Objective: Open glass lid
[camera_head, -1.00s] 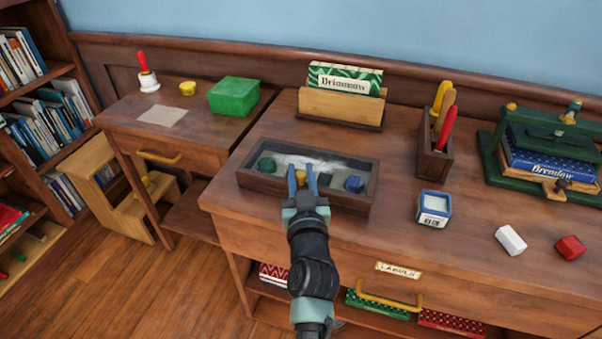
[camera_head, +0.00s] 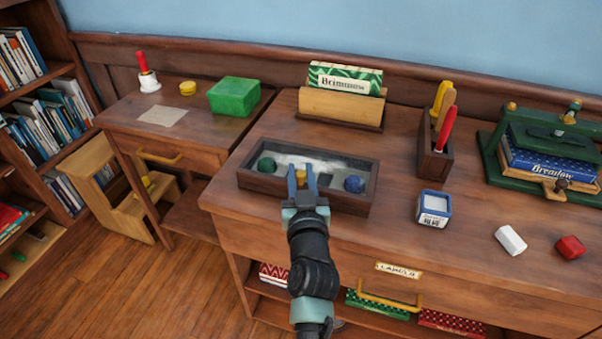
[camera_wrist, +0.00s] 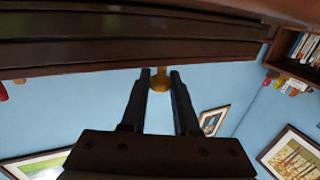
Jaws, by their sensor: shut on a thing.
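A dark wooden box (camera_head: 259,183) with a pale glassy top stands near the front edge of the desk. A green ball (camera_head: 266,165) shows at its left and a blue ball (camera_head: 354,184) at its right. My gripper (camera_head: 303,180) reaches the box's front middle. Its blue fingers are shut on a small yellow knob (camera_head: 300,174), which also shows as a brass-coloured piece (camera_wrist: 160,79) between the fingertips in the wrist view. My fingers hide part of the knob and the box's front. I cannot tell whether the lid is raised.
A blue-and-white block (camera_head: 433,207) stands right of the box. A card holder (camera_head: 340,104) is behind it, and a pen stand (camera_head: 433,163) is behind to the right. A green box (camera_head: 234,96) sits on the left side table. Bare desktop surrounds the box.

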